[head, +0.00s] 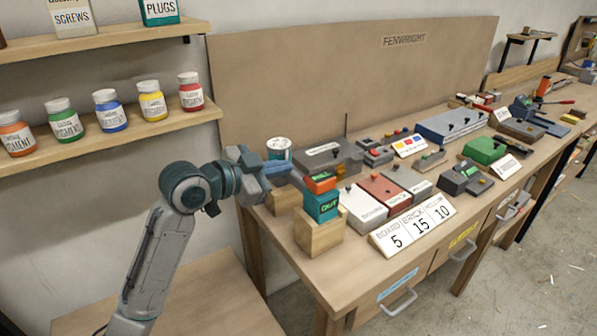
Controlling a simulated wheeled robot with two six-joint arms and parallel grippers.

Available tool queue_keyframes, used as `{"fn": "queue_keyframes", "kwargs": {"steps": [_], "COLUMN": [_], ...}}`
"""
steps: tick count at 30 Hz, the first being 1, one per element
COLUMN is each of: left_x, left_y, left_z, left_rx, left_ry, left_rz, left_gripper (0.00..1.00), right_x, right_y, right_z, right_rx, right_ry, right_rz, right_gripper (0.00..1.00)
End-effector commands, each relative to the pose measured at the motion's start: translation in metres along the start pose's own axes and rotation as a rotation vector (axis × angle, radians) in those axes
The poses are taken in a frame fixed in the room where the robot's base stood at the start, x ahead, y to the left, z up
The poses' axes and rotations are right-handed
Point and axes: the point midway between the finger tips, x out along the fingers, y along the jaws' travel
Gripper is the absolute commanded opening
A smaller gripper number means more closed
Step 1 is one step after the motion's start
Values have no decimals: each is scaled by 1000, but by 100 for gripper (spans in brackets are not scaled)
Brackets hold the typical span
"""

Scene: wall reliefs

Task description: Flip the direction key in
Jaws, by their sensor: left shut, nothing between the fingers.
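A small block with an orange top (321,183) and a teal front (321,207) sits on a wooden block (318,233) at the near left corner of the bench. The teal front carries lettering that looks like "OUT". A small dark knob shows on the orange top. My left gripper (299,182) comes in from the left, shut and empty, with its tips just beside the orange top. I cannot tell whether they touch it. My right gripper is not in view.
White, red and grey blocks (384,191) stand right of it behind number cards (412,226). A tin (279,149) stands behind my gripper. A shelf (110,140) with pigment jars is on the left wall. Several other devices fill the bench farther right.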

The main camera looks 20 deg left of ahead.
Motion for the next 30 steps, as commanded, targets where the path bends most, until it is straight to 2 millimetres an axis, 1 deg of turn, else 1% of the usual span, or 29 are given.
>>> {"fn": "queue_keyframes", "kwargs": {"steps": [1, 5, 13, 14, 15, 18, 21, 25, 30], "left_x": [7, 24, 65, 68, 68, 71, 73, 74, 74], "left_y": [0, 0, 0, 0, 0, 0, 0, 1, 0], "left_z": [-2, -2, -3, 0, 11, 24, 32, 38, 39], "left_rx": [-6, -5, -4, -4, -2, -1, 0, 1, 1], "left_ry": [3, 2, 2, -1, -7, -6, -2, -2, -1], "left_rz": [1, 2, 2, 3, 3, 2, 1, 1, 0], "left_gripper": [0, 0, 0, 0, 0, 0, 0, 0, 0], "right_x": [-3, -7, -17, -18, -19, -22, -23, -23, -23], "right_y": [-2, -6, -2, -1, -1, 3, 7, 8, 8], "right_z": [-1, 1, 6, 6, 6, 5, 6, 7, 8], "right_rx": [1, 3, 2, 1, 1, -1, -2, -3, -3], "right_ry": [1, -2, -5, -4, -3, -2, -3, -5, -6], "right_rz": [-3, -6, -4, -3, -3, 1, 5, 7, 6], "right_gripper": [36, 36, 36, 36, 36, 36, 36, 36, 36]}}
